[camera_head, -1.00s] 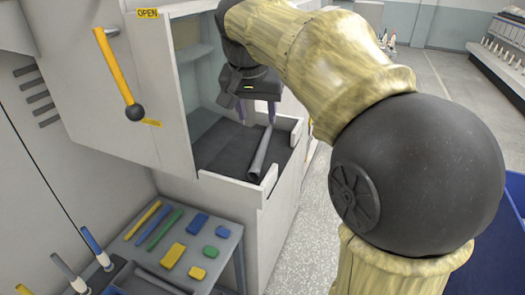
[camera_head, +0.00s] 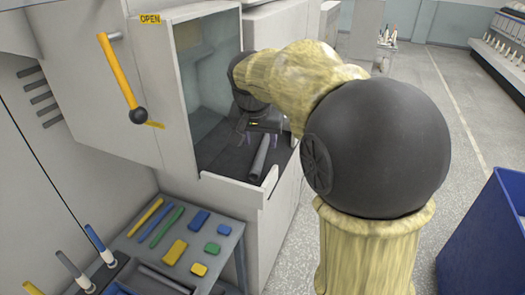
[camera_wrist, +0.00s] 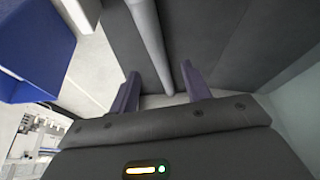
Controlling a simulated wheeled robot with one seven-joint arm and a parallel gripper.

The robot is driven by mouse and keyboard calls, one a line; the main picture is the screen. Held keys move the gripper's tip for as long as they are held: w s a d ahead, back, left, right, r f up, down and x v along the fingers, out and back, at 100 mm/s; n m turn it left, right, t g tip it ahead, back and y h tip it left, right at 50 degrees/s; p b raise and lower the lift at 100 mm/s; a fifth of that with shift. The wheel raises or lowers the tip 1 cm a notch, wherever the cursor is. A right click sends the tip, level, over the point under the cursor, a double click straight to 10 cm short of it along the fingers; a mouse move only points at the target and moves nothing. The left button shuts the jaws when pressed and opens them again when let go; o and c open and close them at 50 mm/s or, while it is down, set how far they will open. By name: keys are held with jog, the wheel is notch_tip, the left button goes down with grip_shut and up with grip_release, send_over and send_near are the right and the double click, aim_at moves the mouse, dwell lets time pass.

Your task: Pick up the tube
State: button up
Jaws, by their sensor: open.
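The tube (camera_head: 259,160) is grey and lies on the dark floor of the open machine's tray (camera_head: 225,162), near its right side. In the wrist view the tube (camera_wrist: 150,40) runs from the top edge down to between the two purple fingers. My gripper (camera_head: 262,138) is over the tube's far end, pointing down. In the wrist view my gripper (camera_wrist: 158,82) is open, with one finger on each side of the tube and gaps between. I cannot tell how far above the tube the fingertips are.
The machine's pale walls (camera_head: 203,75) stand left of and behind the gripper, and a low pale lip (camera_head: 232,190) edges the tray in front. A grey table (camera_head: 150,235) with coloured blocks and bars is at front left. A blue bin (camera_head: 490,235) stands at right.

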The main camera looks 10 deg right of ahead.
aim_at(262, 150)
jog(key=p+x, duration=0.1)
jog(key=x, duration=0.3)
jog(key=shift+w+f+p, duration=0.1)
jog(key=shift+w+p, duration=0.1)
jog(key=shift+p, duration=0.1)
jog(key=shift+d+f, duration=0.1)
jog(key=shift+f, duration=0.05)
jog(key=shift+s, duration=0.2)
jog(key=shift+a, duration=0.25)
jog(key=shift+d, duration=0.15)
grip_shut()
notch_tip(262, 150, up, 10)
jog(key=b, duration=0.2)
dwell(0.4)
